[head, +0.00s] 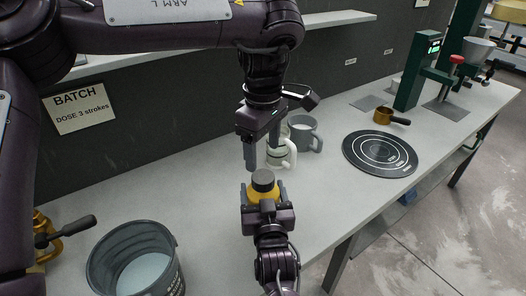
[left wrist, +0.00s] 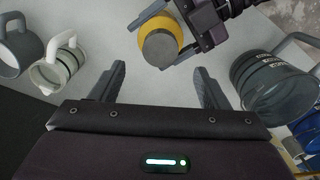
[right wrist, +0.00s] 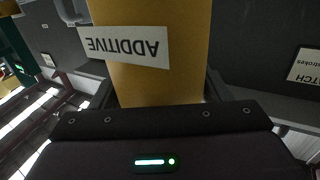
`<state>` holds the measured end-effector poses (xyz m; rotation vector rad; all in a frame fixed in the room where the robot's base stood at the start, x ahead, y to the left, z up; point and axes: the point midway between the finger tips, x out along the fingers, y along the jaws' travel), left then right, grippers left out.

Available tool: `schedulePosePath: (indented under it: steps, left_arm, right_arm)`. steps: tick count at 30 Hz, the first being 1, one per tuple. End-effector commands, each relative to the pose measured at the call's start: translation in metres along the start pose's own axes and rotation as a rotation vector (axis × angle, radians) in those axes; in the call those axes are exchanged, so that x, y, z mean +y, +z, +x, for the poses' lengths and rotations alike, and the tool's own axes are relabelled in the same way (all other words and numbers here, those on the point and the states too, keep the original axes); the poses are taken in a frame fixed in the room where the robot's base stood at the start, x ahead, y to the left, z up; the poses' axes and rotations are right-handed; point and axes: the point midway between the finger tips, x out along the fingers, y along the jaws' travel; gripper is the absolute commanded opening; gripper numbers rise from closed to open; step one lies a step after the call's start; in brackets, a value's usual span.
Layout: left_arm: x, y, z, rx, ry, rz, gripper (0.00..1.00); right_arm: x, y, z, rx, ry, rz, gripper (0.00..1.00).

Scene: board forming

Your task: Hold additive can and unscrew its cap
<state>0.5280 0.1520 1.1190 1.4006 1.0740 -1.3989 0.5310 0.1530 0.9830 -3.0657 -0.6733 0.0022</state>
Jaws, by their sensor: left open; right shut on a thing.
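The additive can (head: 262,195) is yellow with a dark grey cap (head: 263,180) on top. My right gripper (head: 264,194) is shut on the can's body, and its label "ADDITIVE" (right wrist: 125,46) fills the middle of the right wrist view, upside down. My left gripper (head: 262,160) points down, open and empty, above and a little behind the can. In the left wrist view the cap (left wrist: 160,48) lies beyond and between the open fingers, apart from them. The lower part of the can is hidden by my right gripper.
A grey bucket (head: 108,244) stands at the front left. A white jug (head: 288,153) and a grey jug (head: 303,134) stand close behind my left gripper. A black ringed mat (head: 352,152) lies to the right, with a portafilter (head: 384,115) behind it.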

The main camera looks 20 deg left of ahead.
Motion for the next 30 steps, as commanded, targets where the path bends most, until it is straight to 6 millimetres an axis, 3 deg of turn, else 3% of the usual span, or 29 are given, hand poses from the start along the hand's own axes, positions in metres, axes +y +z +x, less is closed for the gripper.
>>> schedulePosePath:
  steps: [15,26,30]
  left_arm:
    - [-0.001,0.0,0.069,-0.002,-0.004,0.009,0.69]
    - [-0.001,0.0,0.076,-0.002,-0.001,0.007,0.69]
    - [-0.001,0.0,0.076,-0.002,-0.002,0.007,0.55]
  right_arm:
    - [0.0,-0.001,0.0,0.001,0.0,0.001,0.07]
    - [0.0,-0.001,0.0,0.002,0.0,0.001,0.07]
    - [0.0,-0.001,0.0,0.002,0.0,0.001,0.07]
